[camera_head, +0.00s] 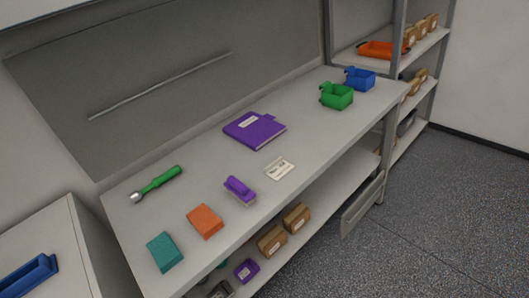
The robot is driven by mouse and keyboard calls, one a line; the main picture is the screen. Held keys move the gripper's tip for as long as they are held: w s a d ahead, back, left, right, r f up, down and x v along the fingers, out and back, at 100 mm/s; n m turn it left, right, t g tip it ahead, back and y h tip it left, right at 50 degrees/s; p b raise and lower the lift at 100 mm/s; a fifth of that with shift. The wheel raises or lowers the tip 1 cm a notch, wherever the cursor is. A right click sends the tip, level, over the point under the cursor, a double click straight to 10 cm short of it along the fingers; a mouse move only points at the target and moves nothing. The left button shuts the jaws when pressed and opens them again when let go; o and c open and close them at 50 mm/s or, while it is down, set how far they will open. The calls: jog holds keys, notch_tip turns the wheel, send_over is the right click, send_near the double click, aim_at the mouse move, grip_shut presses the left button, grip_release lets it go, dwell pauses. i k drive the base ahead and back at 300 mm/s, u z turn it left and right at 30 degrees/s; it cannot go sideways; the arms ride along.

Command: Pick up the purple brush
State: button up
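The purple brush (239,189) lies on the grey workbench (330,140), near the middle of its front half. It sits between an orange block and a small white label card. A purple book or binder (254,129) of similar colour lies behind it, apart from it. My gripper does not show in the head camera view. Nothing covers the brush.
On the bench are a green-handled tool (157,184), a teal block (164,252), the orange block (205,221), the card (279,168), and green (337,96) and blue (360,79) bins. Boxes sit on the shelf below. Open floor (440,220) lies right.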

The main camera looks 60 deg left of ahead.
aim_at(240, 191)
jog(key=u, duration=0.45)
jog(key=i, duration=1)
jog(key=u, duration=0.75)
jog(key=k, duration=0.8)
jog(key=u, duration=0.2)
jog(key=i, duration=0.85)
jog(key=z, duration=0.15)
